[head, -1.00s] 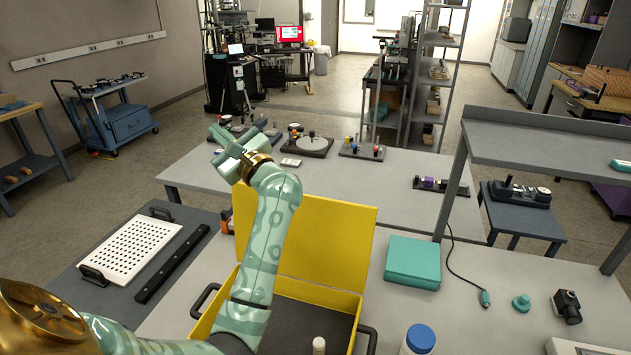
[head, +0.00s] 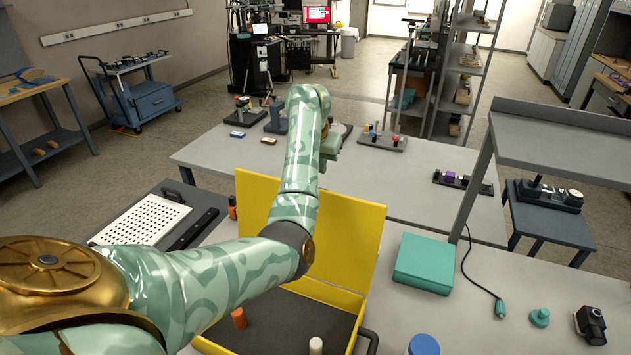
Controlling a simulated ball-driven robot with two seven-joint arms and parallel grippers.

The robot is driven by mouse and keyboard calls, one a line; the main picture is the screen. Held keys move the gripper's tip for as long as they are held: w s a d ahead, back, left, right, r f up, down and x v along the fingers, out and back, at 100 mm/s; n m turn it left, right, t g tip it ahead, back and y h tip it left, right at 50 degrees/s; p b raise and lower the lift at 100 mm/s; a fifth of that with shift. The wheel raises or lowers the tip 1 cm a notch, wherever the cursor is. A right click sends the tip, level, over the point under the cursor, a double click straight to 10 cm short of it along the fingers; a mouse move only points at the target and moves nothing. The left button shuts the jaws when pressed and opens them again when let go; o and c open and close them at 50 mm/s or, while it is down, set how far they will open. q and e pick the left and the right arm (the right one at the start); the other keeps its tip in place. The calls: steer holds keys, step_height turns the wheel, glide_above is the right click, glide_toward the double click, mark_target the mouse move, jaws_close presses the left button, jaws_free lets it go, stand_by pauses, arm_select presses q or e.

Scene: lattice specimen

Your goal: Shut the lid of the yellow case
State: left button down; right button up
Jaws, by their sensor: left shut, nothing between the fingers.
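The yellow case (head: 361,301) stands on the near grey table, with a dark floor inside. Its yellow lid (head: 350,230) is open and stands up at the back, leaning away. My left arm crosses in front of the lid and hides part of it. My left gripper (head: 326,160) is beyond the lid's top edge, partly hidden by my arm; it is shut and empty. I cannot tell whether it touches the lid. My right gripper is not in view.
An orange cylinder (head: 238,318) and a white cylinder (head: 316,346) stand in or by the case's front. A teal box (head: 424,262) lies right of the lid. A perforated white plate (head: 140,220) is at left. A cable (head: 478,279) and a camera-like block (head: 590,325) lie at right.

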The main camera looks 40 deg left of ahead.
arm_select(q)
steer(key=shift+s+d+f+p, duration=0.25)
steer(key=shift+s+f+p, duration=0.35)
steer(key=shift+f+p, duration=0.1)
steer(key=shift+s+d+f+p, duration=0.2)
steer(key=shift+s+f+p, duration=0.35)
steer(key=shift+s+p, duration=0.1)
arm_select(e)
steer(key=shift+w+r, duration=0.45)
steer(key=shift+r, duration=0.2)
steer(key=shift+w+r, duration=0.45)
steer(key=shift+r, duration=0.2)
